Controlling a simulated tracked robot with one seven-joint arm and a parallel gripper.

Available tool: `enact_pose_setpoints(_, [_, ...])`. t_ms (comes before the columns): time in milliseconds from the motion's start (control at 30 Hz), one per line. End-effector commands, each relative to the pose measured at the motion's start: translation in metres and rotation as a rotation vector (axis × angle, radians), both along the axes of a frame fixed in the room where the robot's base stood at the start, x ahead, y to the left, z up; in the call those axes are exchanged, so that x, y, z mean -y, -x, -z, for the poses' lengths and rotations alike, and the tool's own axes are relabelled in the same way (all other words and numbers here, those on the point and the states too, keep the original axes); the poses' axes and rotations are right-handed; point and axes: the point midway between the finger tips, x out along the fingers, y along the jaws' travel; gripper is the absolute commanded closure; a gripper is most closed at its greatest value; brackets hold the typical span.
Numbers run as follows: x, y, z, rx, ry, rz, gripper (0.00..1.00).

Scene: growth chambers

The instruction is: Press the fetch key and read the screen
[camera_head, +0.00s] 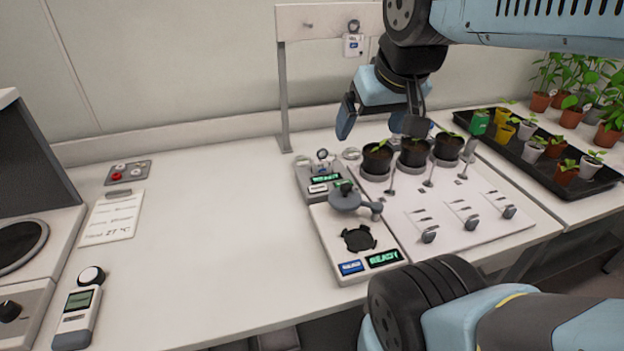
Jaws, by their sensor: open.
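A white device (334,254) with a dark round seat stands at the middle of the bench. Its front edge has a blue key (350,268) with lettering too small to read and a screen (384,259) with green text that looks like READY. Behind it, a smaller grey device (305,186) has another green-lit screen (326,179) and a small pale key (318,188). I cannot tell which key is the fetch key. My gripper (380,120) is open and empty, above the back of the bench near the potted seedlings, apart from both devices.
A black tray (520,155) of seedlings is at right. A handheld meter (78,315), a note card (110,220) and a red-button panel (128,172) lie left. The bench's left-middle is clear.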

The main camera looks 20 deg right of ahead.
Motion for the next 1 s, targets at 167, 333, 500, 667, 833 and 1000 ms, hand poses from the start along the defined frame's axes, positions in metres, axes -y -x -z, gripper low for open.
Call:
enact_pose_setpoints(167, [0.0000, 0.0000, 0.0000, 0.000, 0.000, 0.000, 0.26])
enact_pose_setpoints(333, [0.0000, 0.0000, 0.0000, 0.000, 0.000, 0.000, 0.42])
enact_pose_setpoints(500, [0.0000, 0.0000, 0.0000, 0.000, 0.000, 0.000, 0.58])
enact_pose_setpoints(667, [0.0000, 0.0000, 0.0000, 0.000, 0.000, 0.000, 0.74])
enact_pose_setpoints(833, [0.0000, 0.0000, 0.0000, 0.000, 0.000, 0.000, 0.90])
enact_pose_setpoints(1000, [0.0000, 0.0000, 0.0000, 0.000, 0.000, 0.000, 1.00])
